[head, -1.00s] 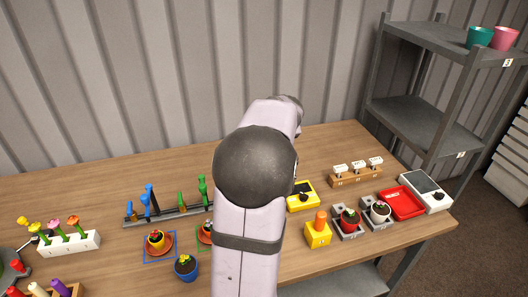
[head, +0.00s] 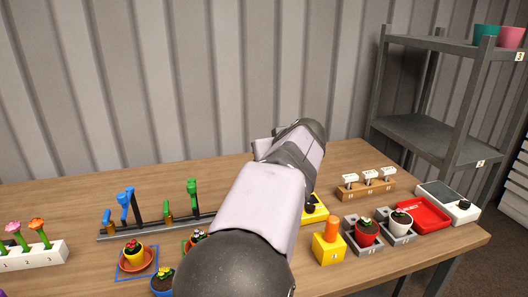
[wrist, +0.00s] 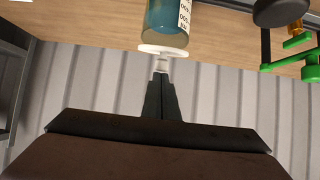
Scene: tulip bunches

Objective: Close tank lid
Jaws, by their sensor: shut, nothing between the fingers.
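The tank (wrist: 167,18) shows in the wrist view at top centre as a blue see-through cylinder with a white printed label. The wrist picture is upside down, with the table above the wall. A white disc, seemingly the lid (wrist: 163,50), sits across the tank's upper end; I cannot tell whether it is fully seated. My gripper (wrist: 161,74) is shut and empty, its dark fingers pointing at the disc. A small pale piece shows between fingertips and disc; contact is unclear. In the head view my arm hides the tank and the gripper.
A rail with blue and green levers (head: 165,224) stands left of my arm; green parts (wrist: 292,58) show in the wrist view. Potted plants (head: 134,250), a yellow block with an orange post (head: 329,247), a red tray (head: 424,213) and a shelf (head: 425,135) surround the arm.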

